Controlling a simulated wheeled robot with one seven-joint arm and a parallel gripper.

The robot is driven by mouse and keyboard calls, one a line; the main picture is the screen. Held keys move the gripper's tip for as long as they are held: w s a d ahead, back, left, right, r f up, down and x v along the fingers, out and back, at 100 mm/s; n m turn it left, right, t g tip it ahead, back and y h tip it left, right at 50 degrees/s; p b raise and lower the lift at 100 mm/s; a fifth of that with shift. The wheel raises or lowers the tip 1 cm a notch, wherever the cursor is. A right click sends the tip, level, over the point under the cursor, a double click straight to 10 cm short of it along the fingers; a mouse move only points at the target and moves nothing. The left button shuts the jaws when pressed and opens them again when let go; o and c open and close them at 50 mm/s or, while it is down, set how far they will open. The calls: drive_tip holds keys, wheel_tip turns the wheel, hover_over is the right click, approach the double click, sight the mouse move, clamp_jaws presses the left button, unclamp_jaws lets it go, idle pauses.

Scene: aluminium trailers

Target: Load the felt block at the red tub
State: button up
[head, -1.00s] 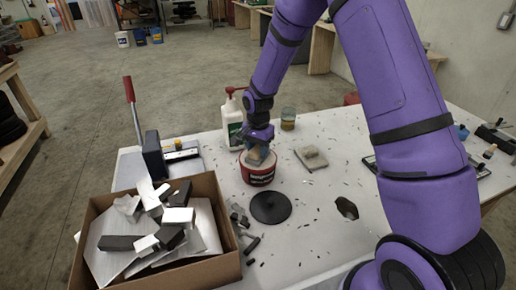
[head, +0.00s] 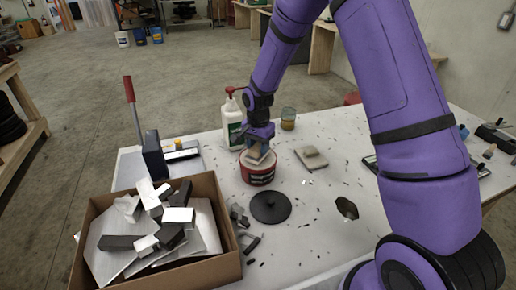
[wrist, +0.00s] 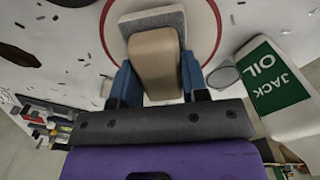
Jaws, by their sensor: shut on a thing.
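The felt block (wrist: 155,62) is tan with a grey felt face along its far end. My gripper (wrist: 158,85) is shut on it, a blue finger on each side. In the head view my gripper (head: 258,147) points down over the red tub (head: 258,174), and the block (head: 259,157) shows at the tub's mouth. In the wrist view the tub's red rim (wrist: 219,30) rings a pale inside, with the block over it. I cannot tell whether the felt touches the contents.
A pump bottle (head: 232,122) and a glass jar (head: 288,119) stand behind the tub. A black lid (head: 270,208) lies in front. A flat pad with a block (head: 311,157) lies right. A cardboard box of metal offcuts (head: 214,270) stands front left.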

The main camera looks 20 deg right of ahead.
sight(258, 146)
drive_tip(key=shift+r, duration=3)
